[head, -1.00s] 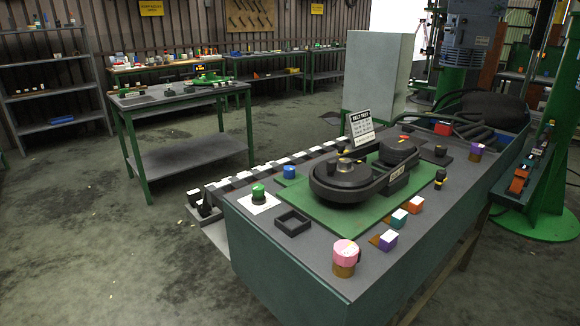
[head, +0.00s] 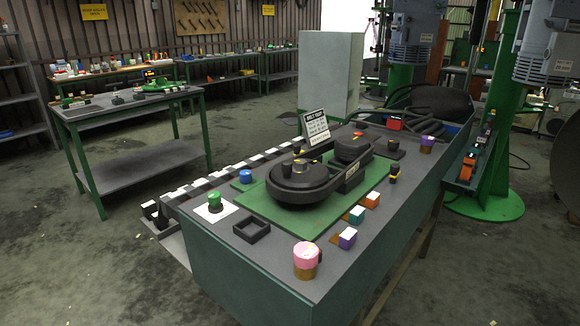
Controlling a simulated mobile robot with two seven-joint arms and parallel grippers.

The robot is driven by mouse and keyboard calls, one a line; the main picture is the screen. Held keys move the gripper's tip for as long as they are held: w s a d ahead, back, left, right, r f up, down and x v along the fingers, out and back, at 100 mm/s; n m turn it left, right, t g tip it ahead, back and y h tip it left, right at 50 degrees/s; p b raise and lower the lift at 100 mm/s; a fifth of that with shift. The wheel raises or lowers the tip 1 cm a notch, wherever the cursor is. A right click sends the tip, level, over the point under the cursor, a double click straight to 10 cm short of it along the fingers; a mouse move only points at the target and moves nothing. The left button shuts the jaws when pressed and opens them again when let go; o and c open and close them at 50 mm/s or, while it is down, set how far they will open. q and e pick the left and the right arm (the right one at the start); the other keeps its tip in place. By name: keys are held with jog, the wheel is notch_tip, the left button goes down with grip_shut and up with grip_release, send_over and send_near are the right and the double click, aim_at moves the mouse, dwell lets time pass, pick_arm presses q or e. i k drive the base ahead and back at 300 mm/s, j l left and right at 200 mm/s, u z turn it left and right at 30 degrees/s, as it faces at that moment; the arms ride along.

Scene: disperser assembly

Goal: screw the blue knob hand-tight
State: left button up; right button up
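A small blue knob-like piece (head: 246,176) sits on the workbench top (head: 215,250), on a small green patch left of the green mat. A black belt-drive assembly (head: 300,190) with two round pulley housings stands on the green mat (head: 262,208). Another knob, green (head: 214,200), stands on a white square at the left edge. I cannot tell from this distance whether the blue piece is seated on a thread. Neither of my grippers is in view.
A pink-topped cylinder (head: 306,256), a purple cube (head: 347,237), a teal cube (head: 356,214) and an empty black square tray (head: 252,229) stand near the front. A sign (head: 316,126) stands behind the assembly. A second table (head: 130,110) is at left. Floor between is clear.

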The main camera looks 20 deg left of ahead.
aim_at(245, 176)
jog(key=j+z, duration=0.7)
jog(key=k+j+z, duration=0.2)
jog(key=j, duration=0.15)
jog(key=j+z, duration=0.15)
jog(key=j, duration=0.25)
jog(key=k+j, duration=0.15)
jog(key=j, duration=0.25)
jog(key=k+j+z, duration=0.1)
jog(key=j, duration=0.25)
jog(key=k+j, duration=0.15)
jog(key=j, duration=0.25)
jog(key=k+j+z, duration=0.1)
jog(key=j, duration=0.25)
